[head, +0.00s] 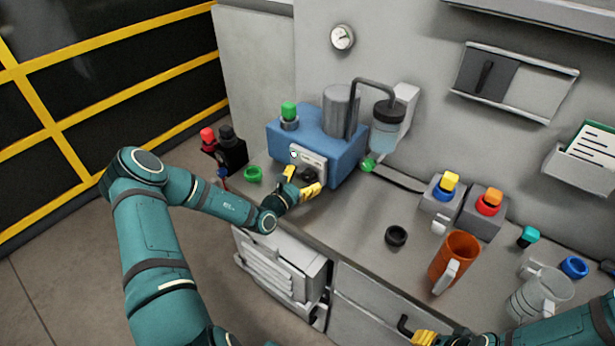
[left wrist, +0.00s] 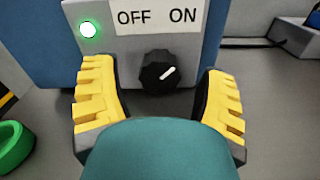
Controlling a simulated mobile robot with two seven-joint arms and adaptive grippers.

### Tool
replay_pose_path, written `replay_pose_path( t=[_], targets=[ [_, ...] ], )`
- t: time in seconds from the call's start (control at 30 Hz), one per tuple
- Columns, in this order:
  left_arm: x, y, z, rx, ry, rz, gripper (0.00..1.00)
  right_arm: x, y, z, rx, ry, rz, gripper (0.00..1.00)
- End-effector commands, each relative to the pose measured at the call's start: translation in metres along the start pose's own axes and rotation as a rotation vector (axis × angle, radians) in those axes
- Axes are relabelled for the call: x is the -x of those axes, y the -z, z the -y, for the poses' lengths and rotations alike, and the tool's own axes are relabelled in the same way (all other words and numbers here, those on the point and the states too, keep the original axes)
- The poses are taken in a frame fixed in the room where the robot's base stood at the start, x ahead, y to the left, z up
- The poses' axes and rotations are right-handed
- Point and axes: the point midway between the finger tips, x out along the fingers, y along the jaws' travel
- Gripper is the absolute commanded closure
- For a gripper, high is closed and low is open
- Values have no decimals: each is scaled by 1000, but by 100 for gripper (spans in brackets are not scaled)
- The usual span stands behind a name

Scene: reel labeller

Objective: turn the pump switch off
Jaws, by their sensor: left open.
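The pump switch is a black rotary knob (left wrist: 158,72) below a white OFF / ON label (left wrist: 157,16) in the left wrist view. Its white mark points up and right, toward ON. A green lamp (left wrist: 89,29) left of the label is lit. The knob sits on the front of the blue pump unit (head: 345,150) in the head view. My left gripper (head: 301,181) is open in front of the knob, one yellow finger on each side, apparently not touching it. My right gripper (head: 424,338) shows only partly at the bottom edge; its jaws are unclear.
An orange mug (head: 455,258), a clear jug (head: 538,295) and a black ring (head: 396,236) stand on the bench to the right. A green cap (head: 253,174) lies left of the pump. Two grey boxes with coloured buttons (head: 485,210) stand near the wall.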

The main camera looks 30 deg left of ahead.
Motion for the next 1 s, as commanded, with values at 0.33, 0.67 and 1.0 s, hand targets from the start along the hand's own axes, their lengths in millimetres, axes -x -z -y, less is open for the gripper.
replay_pose_path(
  t=[0.33,0.67,1.0],
  targets=[
    [-17,0,0,0,1,-1,28,-2,0,0,0,0,0,53],
    [-16,0,0,0,1,-1,82,-2,0,0,0,0,0,53],
    [-16,-1,0,22,1,0,96,2,0,1,0,0,0,53]
  ],
)
